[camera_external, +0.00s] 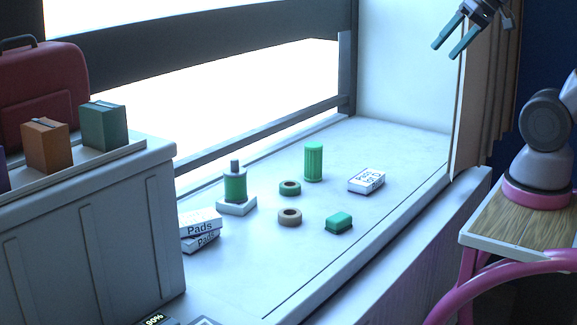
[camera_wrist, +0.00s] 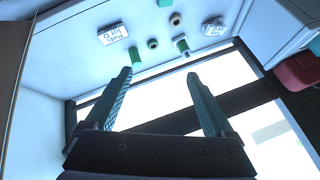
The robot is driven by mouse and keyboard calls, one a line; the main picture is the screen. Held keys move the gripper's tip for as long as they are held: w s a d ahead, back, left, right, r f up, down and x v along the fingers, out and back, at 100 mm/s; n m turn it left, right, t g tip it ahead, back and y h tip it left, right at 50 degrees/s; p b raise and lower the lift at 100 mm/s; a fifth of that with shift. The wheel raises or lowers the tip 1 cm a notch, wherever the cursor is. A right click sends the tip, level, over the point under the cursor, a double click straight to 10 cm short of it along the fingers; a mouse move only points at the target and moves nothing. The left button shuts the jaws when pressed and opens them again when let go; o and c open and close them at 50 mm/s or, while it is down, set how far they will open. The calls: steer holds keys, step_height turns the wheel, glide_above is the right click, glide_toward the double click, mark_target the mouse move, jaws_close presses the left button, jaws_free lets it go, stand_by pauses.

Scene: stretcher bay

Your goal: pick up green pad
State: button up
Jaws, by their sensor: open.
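The green pad (camera_external: 339,221) is a small, low green block lying on the pale ledge, near its front edge. In the wrist view a green patch at the top edge, partly cut off, appears to be the same green pad (camera_wrist: 165,3). My gripper (camera_external: 445,51) is high at the upper right of the external view, well above and apart from the pad. Its two teal fingers are spread with nothing between them. In the wrist view my gripper (camera_wrist: 159,75) points towards the window side of the ledge.
Near the pad are a brown ring (camera_external: 290,217), a green ring (camera_external: 290,188), a ribbed green cylinder (camera_external: 314,163), a green bottle (camera_external: 235,187) and a white box (camera_external: 366,180). White boxes marked Pads (camera_external: 200,222) stand left. The ledge right of the pad is clear.

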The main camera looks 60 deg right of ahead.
steer(key=w+a+f+m+g+y, duration=0.3)
steer(key=w+f+g, duration=0.2)
steer(key=w+f, duration=0.4)
steer(key=m+g+y, duration=0.2)
steer(key=m+y, duration=0.4)
steer(key=m, duration=0.1)
glide_toward(345, 214)
step_height(345, 214, up, 10)
steer(key=s, duration=0.3)
steer(key=f+m, duration=0.2)
steer(key=f, duration=0.2)
steer(key=w+f+m+t+y, duration=0.1)
steer(key=f+m, duration=0.1)
steer(key=f, duration=0.2)
steer(key=w+f+m+t+y, duration=0.1)
steer(key=f+m, duration=0.1)
steer(key=f, duration=0.3)
steer(key=x, duration=0.5)
steer(key=shift+w+a, duration=0.1)
steer(key=shift+a, duration=0.1)
steer(key=x, duration=0.4)
steer(key=shift+a+r, duration=0.2)
steer(key=shift+r, duration=0.05)
steer(key=shift+w+a+f, duration=0.15)
steer(key=shift+a+f, duration=0.1)
steer(key=shift+a, duration=0.3)
jaws_close()
